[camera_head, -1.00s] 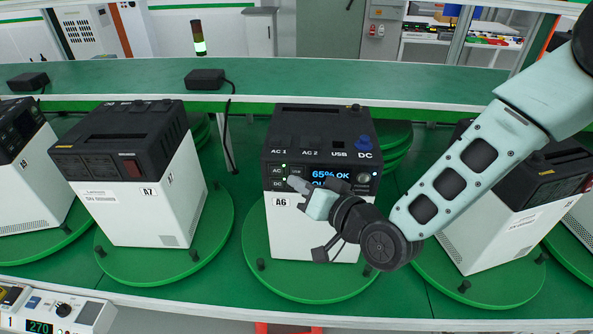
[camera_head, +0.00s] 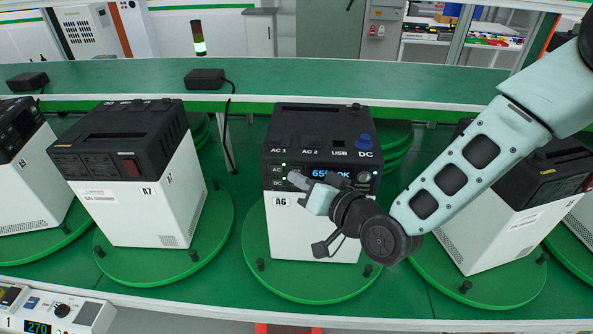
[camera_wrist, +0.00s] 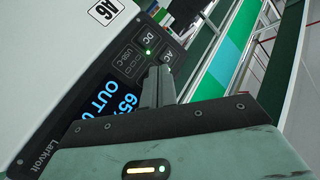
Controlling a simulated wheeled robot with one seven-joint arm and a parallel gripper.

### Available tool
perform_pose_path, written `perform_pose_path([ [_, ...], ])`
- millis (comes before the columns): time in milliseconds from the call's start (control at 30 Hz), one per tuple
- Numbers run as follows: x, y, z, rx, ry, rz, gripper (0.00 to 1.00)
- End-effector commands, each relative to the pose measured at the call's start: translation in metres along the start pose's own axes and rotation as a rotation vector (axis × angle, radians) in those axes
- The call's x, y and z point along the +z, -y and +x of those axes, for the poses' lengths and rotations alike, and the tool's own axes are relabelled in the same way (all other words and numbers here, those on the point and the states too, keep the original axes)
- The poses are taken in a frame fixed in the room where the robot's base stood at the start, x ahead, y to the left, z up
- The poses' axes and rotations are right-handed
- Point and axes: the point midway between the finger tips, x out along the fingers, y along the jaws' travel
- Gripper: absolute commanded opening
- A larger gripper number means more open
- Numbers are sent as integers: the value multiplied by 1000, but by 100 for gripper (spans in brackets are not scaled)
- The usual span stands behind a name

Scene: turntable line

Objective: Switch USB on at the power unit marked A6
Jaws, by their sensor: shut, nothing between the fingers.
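The power unit marked A6 (camera_head: 311,222) stands upright on a green turntable in the middle of the head view, with a white body and black top. The blue-lettered display (camera_head: 325,173) is partly covered by my gripper (camera_head: 291,175). In the wrist view, my shut, empty fingers (camera_wrist: 158,72) point at the panel near the AC label (camera_wrist: 167,57).
Unit A7 (camera_head: 165,205) stands on a turntable (camera_head: 110,262) to the left. Another unit (camera_head: 490,232) stands to the right, behind my arm. A green shelf (camera_head: 300,80) with a black adapter (camera_head: 205,78) runs behind. A control box (camera_head: 62,312) sits front left.

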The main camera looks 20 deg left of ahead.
Motion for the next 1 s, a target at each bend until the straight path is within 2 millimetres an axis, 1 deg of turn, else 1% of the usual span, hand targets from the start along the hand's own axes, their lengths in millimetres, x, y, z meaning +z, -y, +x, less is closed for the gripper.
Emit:
perform_pose_path([
  [1000, -4, -3, 5, 0, -2, 0, 0],
])
